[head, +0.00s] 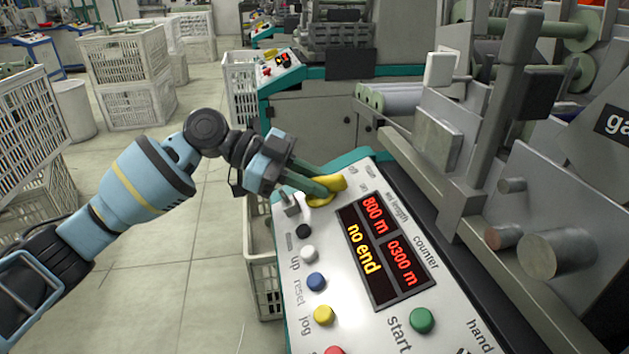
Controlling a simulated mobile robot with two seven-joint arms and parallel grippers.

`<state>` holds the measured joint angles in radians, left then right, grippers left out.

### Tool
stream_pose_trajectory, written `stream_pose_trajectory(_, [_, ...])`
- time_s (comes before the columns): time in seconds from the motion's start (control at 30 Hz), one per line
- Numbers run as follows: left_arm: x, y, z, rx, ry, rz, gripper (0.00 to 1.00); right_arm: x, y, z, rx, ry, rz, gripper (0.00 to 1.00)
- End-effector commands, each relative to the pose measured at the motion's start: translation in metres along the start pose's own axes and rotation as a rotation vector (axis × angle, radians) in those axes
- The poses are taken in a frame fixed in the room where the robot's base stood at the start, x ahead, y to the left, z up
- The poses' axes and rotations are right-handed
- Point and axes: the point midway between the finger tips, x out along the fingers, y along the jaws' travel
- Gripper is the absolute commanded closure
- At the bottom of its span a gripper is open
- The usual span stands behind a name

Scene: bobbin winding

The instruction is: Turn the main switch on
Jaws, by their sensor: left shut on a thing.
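The control panel (345,325) slopes toward me at the lower middle of the head view. The main switch, a yellow knob (329,194), is at the panel's far left corner. My left gripper (318,186) reaches in from the left and is shut on the yellow knob. Its fingers cover part of the knob, so I cannot tell which way it is turned. The display (384,246) is lit and reads 800 m, 0300 m and "no end". My right gripper is not in view.
A grey lever (289,203) stands close below the gripper. Black, white (309,254), blue (316,282), yellow (324,315) and green (422,320) buttons lie nearer me. Machine metalwork (455,150) rises to the right. White crates (128,65) stand at the back left on open floor.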

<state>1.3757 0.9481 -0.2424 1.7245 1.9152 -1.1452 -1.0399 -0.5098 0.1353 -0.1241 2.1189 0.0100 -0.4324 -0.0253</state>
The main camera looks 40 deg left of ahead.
Motion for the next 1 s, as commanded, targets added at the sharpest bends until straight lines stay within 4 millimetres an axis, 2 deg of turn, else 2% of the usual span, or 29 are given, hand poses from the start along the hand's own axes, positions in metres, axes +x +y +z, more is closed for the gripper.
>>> stream_pose_trajectory(0.53, [0.0001,0.0006,-0.0004,0.019,-0.001,0.020,1.00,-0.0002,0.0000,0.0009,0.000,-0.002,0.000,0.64])
stream_pose_trajectory(0.57, [0.0001,0.0006,-0.0004,0.019,-0.001,0.020,0.79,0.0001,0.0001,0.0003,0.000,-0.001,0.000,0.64])
stream_pose_trajectory(0.7, [0.0000,0.0004,-0.0003,0.018,-0.001,0.019,0.62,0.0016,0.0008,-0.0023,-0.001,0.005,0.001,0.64])
stream_pose_trajectory(1.0, [-0.0020,0.0000,-0.0001,0.017,-0.002,0.017,0.62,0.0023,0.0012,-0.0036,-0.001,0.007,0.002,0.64])
